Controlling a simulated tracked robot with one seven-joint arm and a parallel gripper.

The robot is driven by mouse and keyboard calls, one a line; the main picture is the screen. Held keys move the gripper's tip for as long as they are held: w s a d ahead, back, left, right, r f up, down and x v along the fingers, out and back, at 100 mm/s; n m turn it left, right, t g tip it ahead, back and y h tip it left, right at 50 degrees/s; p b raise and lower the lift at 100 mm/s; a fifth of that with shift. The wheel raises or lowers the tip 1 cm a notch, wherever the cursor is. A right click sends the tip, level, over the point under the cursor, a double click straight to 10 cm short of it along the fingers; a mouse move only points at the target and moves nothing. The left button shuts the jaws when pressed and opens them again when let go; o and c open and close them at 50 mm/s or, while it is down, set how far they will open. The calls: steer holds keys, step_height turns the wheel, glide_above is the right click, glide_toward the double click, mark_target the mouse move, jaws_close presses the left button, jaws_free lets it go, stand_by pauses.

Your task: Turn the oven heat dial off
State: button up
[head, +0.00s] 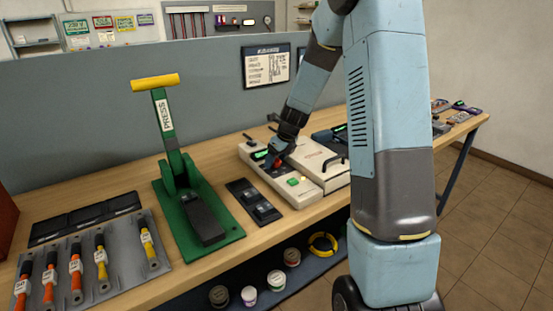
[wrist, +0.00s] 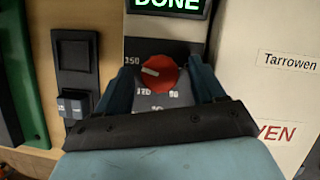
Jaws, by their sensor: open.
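The red oven heat dial (wrist: 156,74) sits on the grey control panel of the oven in the wrist view. Its white pointer mark is toward the upper left, near the printed 150. Other labels below it are partly hidden by my gripper. My gripper (wrist: 159,80) is open, with one dark finger on each side of the dial; I cannot tell whether they touch it. A green lit display above the dial reads DONE. In the head view my gripper (head: 276,161) is down at the panel of the cream oven (head: 311,190), and the dial is mostly hidden there.
A green press (head: 199,207) with a yellow handle stands left of the oven. A dark switch plate (head: 254,202) lies between them. Tools with orange and yellow handles lie on a grey mat (head: 130,272) at the left. A grey partition (head: 90,115) stands behind the bench.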

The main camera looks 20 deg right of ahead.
steer(key=c, duration=1.1)
steer(key=shift+o, duration=0.2)
